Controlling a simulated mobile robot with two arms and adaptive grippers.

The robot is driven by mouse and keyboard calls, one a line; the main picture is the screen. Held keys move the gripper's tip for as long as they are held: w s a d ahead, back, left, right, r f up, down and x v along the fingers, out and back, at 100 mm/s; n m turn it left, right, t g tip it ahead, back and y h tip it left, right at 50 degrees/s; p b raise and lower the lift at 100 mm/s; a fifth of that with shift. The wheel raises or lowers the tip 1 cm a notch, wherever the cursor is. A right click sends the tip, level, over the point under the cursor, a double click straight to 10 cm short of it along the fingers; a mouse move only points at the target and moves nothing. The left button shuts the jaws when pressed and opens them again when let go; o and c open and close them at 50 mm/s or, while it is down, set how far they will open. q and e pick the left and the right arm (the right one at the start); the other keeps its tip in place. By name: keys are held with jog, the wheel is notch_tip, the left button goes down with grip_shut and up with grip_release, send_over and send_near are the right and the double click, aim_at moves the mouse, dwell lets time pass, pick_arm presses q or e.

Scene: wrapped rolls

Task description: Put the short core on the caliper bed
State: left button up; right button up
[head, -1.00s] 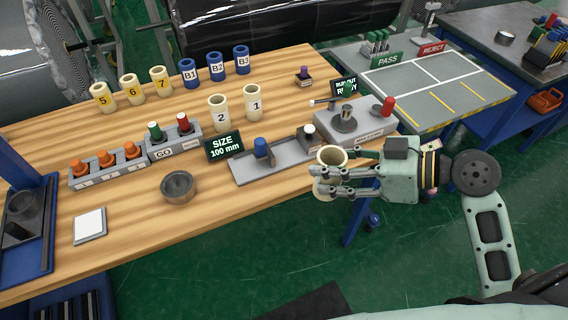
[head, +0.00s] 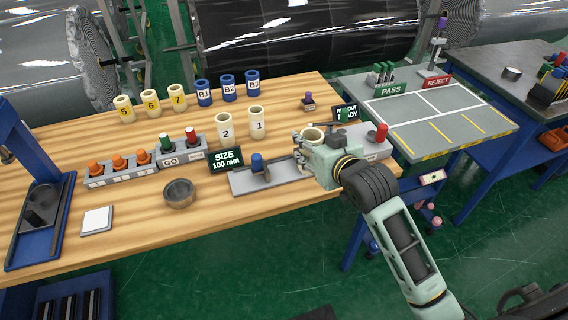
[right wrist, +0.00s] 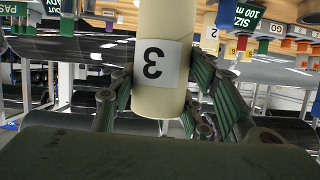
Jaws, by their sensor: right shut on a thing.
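My right gripper (head: 310,146) is shut on a cream core (head: 313,133). In the right wrist view this core (right wrist: 160,100) carries a label with 3, upside down in the picture, and sits between the green-padded fingers. In the head view the gripper is over the right end of the grey caliper bed (head: 240,185) and hides that end. The bed's blue jaw (head: 257,163) is in sight. I cannot tell whether the core touches the bed. Cream cores 2 (head: 223,130) and 1 (head: 257,122) stand upright behind the bed. My left gripper is not in view.
A SIZE 100 mm display (head: 226,159) stands by the bed's left end. A grey bowl (head: 178,193) and a white pad (head: 97,220) lie to the left. A grey unit with a red knob (head: 381,133) is right of the gripper. Yellow and blue numbered cores stand behind.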

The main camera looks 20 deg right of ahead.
jog(key=w+a+f+p, duration=0.1)
jog(key=w+f, duration=0.2)
jog(key=w+a+f, duration=0.1)
jog(key=w+f, duration=0.2)
jog(key=w, duration=0.1)
jog(key=w+a+f+p, duration=0.1)
jog(key=w+a+f, duration=0.1)
jog(key=w+f, duration=0.1)
jog(key=shift+w+f+p, duration=0.2)
jog(key=shift+f+p, duration=0.1)
jog(key=shift+f, duration=0.15)
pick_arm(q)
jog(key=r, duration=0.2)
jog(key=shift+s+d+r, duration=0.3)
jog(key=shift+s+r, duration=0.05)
pick_arm(e)
jog(key=shift+f, duration=0.4)
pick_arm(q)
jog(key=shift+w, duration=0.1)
pick_arm(e)
jog(key=o, duration=1.2)
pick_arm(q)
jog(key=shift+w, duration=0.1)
pick_arm(e)
jog(key=shift+o, duration=0.2)
